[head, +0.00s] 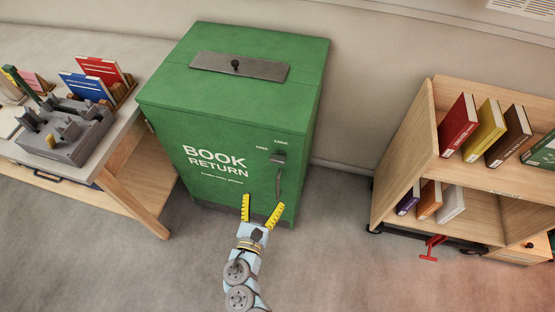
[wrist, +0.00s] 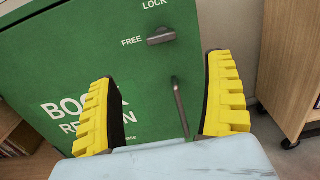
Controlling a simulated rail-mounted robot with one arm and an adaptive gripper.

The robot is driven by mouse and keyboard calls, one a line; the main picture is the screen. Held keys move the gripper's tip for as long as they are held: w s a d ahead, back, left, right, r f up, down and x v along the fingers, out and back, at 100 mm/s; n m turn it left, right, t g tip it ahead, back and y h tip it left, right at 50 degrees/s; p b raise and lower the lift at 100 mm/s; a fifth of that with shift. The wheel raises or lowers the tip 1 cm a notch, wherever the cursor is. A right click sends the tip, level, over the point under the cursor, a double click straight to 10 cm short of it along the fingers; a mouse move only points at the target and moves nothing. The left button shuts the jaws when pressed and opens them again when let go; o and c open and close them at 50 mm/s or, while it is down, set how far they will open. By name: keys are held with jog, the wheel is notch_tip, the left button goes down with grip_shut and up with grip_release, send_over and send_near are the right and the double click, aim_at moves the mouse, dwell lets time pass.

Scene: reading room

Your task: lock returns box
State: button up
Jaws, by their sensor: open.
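The green book return box (head: 222,140) stands in the middle of the head view, its front door facing me. A dark lock knob (head: 278,157) sits at the upper right of the door; in the wrist view the knob (wrist: 161,36) points left toward the FREE label, with LOCK above it. A vertical bar handle (head: 278,183) is below the knob, and this handle (wrist: 179,106) also shows between my fingers in the wrist view. My gripper (head: 260,209), with yellow ribbed fingers, is open and empty in front of the door's lower right. I cannot tell its exact distance from the door.
A table (head: 126,120) with a grey organiser (head: 68,132) and upright books stands left of the box. A wooden book cart (head: 420,135) with a red brake pedal (head: 432,246) stands at right. Floor between box and cart is clear.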

aim_at(280, 163)
jog(key=b+x, duration=0.2)
jog(key=x, duration=1.4)
jog(key=c, duration=1.2)
jog(key=shift+f+m+b, duration=0.1)
jog(key=shift+m+b, duration=0.3)
jog(key=shift+b, duration=0.1)
jog(key=m+b, duration=0.1)
jog(key=m, duration=0.1)
jog(key=m+b, duration=0.1)
jog(key=shift+s+d+f+m, duration=0.1)
jog(key=shift+d+m, duration=0.05)
jog(key=shift+m, duration=0.25)
jog(key=m+b, duration=0.3)
jog(key=m, duration=0.1)
jog(key=shift+d, duration=0.15)
jog(key=m+b, duration=0.3)
jog(key=m, duration=0.1)
jog(key=shift+d+f, duration=0.1)
jog(key=m+b, duration=0.3)
jog(key=m, duration=0.2)
jog(key=shift+s, duration=0.1)
jog(key=shift+m, duration=0.3)
